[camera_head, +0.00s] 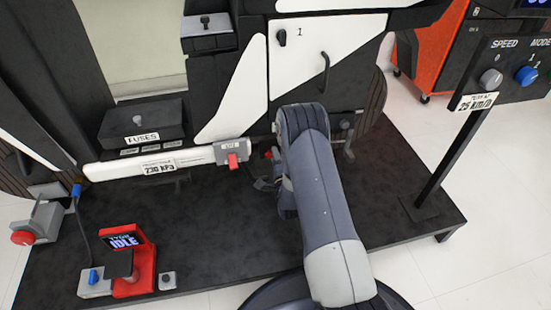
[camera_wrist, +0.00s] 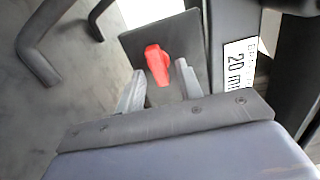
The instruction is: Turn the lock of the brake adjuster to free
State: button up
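In the wrist view, a red knob (camera_wrist: 157,65), which looks like the lock, sits on a dark square plate (camera_wrist: 189,42) of the brake adjuster. A white label (camera_wrist: 239,63) reading "20 m", partly cut off, is to its right. My gripper (camera_wrist: 160,84) is open, with one grey finger on each side of the knob's lower end. The fingers are apart, and I cannot tell whether either touches the knob. In the head view my arm hides the gripper and most of the adjuster; a small red part (camera_head: 268,155) shows left of the arm.
A bent dark bar (camera_wrist: 38,58) stands left of the knob. On the chassis rig are a grey block with a red lever (camera_head: 233,160), a fuse box (camera_head: 141,124) and a red IDLE stand (camera_head: 137,262). A speed post (camera_head: 449,150) stands right. Bare dark platform (camera_head: 215,225) lies left of my arm.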

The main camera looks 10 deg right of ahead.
jog(key=s+p, duration=0.3)
jog(key=s, duration=0.7)
jog(key=shift+s, duration=0.4)
jog(key=w+b, duration=0.3)
jog(key=w, duration=0.8)
jog(key=shift+s, duration=0.1)
